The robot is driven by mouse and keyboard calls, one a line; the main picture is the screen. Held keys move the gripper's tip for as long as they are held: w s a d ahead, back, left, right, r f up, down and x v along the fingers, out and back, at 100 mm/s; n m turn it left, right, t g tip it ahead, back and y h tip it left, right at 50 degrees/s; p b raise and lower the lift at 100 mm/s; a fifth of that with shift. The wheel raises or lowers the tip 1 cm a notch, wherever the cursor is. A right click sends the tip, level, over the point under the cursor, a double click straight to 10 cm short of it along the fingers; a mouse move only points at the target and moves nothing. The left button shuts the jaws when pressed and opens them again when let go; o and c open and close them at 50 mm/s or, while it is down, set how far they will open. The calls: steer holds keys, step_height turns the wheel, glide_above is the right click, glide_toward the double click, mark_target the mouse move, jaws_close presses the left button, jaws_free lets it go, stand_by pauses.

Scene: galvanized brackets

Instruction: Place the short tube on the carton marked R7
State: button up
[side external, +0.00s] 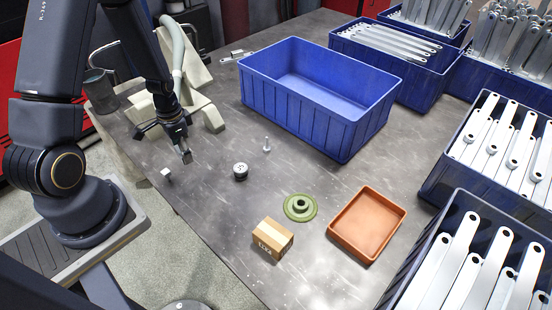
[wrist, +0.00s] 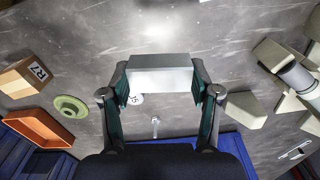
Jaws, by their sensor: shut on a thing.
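My gripper (side external: 182,147) is shut on a grey, box-shaped piece, apparently the short tube (side external: 187,157), and holds it above the table, left of centre in the side view. In the wrist view the tube (wrist: 160,75) spans the gap between the two fingers (wrist: 163,88); its open ends cannot be made out. The carton marked R7 (side external: 272,238) is a small brown box with a pale tape strip, standing on the table near the front, apart from my gripper.
A green flanged disc (side external: 300,207) and an orange tray (side external: 366,225) lie right of the carton. An empty blue crate (side external: 320,105) is behind; bracket-filled crates line the right.

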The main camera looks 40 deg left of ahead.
steer(key=w+d+m, duration=0.5)
steer(key=d+m, duration=0.1)
steer(key=d, duration=0.2)
steer(key=r+m, duration=0.1)
steer(key=m, duration=0.9)
glide_above(273, 234)
step_height(273, 234, down, 8)
steer(key=shift+r, duration=0.25)
steer(key=shift+f, duration=0.1)
steer(key=shift+f, duration=0.15)
steer(key=o, duration=1.2)
